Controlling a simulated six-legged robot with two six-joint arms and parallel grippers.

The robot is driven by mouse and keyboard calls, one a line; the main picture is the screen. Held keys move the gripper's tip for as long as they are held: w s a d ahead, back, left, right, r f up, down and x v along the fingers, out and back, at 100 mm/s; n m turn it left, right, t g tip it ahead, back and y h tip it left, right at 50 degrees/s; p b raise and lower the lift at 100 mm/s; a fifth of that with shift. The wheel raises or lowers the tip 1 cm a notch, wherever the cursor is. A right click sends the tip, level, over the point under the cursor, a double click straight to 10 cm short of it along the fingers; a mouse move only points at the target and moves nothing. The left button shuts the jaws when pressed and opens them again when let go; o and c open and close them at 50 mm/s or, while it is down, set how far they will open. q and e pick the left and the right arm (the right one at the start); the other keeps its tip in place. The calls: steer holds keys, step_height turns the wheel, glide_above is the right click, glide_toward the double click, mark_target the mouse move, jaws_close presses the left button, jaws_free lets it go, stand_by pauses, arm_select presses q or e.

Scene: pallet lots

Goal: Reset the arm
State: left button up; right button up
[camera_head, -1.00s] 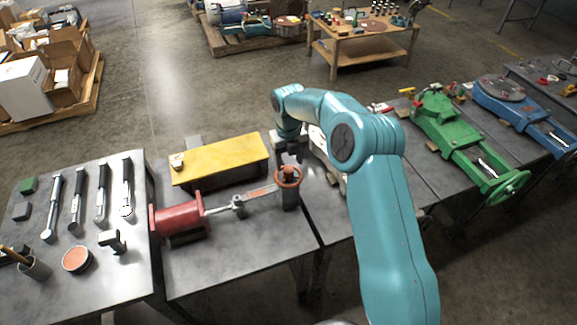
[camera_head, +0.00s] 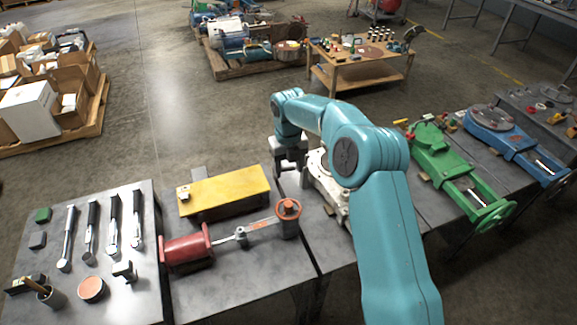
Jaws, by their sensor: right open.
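My right arm, teal, rises from the bottom right and bends back over the workbench. My right gripper (camera_head: 291,163) is dark and points down, open, near the right end of the yellow block. It is small, and I see nothing between its fingers. A white metal part (camera_head: 322,185) lies on the bench just right of it, partly hidden by my arm. My left gripper is not in view.
The yellow block (camera_head: 226,190) and a red cylinder assembly (camera_head: 187,249) are on the bench. Several wrenches (camera_head: 113,224) lie on the left table. A green vise (camera_head: 445,165) and a blue one (camera_head: 500,131) stand right.

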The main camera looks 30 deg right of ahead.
steer(key=s+a+f+m+y, duration=0.2)
steer(key=s+a+f+m, duration=0.3)
steer(key=a+f+m, duration=0.3)
steer(key=s+a+f+m+y, duration=0.1)
steer(key=s+a+f+m, duration=0.4)
steer(key=a+f+m, duration=0.35)
steer(key=s+a+f+m, duration=0.2)
steer(key=s+a+m, duration=0.1)
steer(key=s+m, duration=0.6)
steer(key=s+a+f+m+y, duration=0.1)
steer(key=s+a+m, duration=0.3)
steer(key=s+m, duration=0.6)
steer(key=shift+f, duration=0.4)
steer(key=shift+a, duration=0.1)
steer(key=c, duration=0.3)
steer(key=shift+s+t, duration=0.1)
steer(key=shift+t, duration=0.2)
